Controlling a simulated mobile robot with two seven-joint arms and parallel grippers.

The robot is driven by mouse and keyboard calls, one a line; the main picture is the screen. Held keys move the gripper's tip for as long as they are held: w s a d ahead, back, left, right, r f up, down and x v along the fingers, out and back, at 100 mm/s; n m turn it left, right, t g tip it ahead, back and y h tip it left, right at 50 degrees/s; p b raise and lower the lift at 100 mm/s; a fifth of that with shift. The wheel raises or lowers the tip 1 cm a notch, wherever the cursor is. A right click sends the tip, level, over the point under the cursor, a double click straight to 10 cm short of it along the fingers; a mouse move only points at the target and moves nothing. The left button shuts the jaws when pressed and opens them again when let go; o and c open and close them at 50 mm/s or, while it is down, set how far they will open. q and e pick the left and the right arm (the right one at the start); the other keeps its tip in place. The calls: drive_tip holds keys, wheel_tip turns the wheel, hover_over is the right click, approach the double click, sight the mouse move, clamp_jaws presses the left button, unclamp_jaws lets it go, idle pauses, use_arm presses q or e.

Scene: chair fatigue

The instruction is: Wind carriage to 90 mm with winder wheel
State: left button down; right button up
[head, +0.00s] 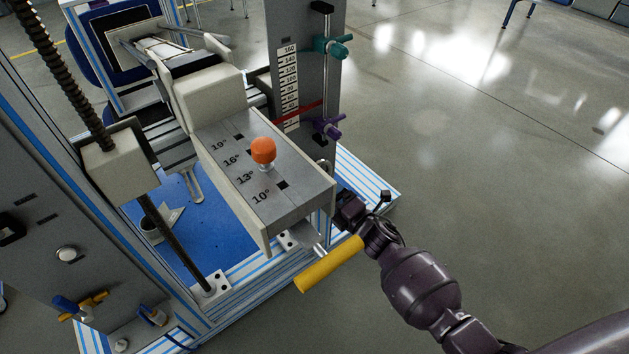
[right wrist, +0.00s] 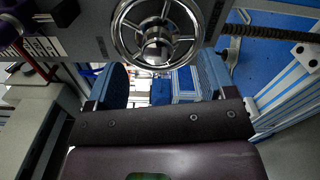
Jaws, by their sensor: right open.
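The chrome winder wheel (right wrist: 155,36) shows at the top of the right wrist view, with spokes and a round hub. In the head view it is mostly hidden behind the grey angle-marked box; a small chrome curve there may be its rim. My right gripper (right wrist: 160,75) is open and empty, its blue-padded fingers to either side below the wheel's hub. I see no contact. In the head view my right gripper (head: 344,208) is beside the box's right end. A red pointer (head: 298,111) crosses the lower part of the white scale (head: 289,80), below the 80 label; its exact reading is unclear. My left gripper is out of view.
The grey box (head: 225,140) carries an orange knob (head: 263,151). A yellow handle (head: 329,264) sticks out near my right wrist. Purple (head: 330,127) and teal (head: 331,47) clamps sit on the upright's rod. A lead screw (head: 175,243) stands left. Floor to the right is clear.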

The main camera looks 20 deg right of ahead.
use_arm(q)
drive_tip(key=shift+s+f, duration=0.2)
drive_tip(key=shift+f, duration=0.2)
use_arm(e)
drive_tip(key=shift+r+n, duration=0.1)
drive_tip(key=shift+n, duration=0.8)
drive_tip(key=shift+w, duration=0.15)
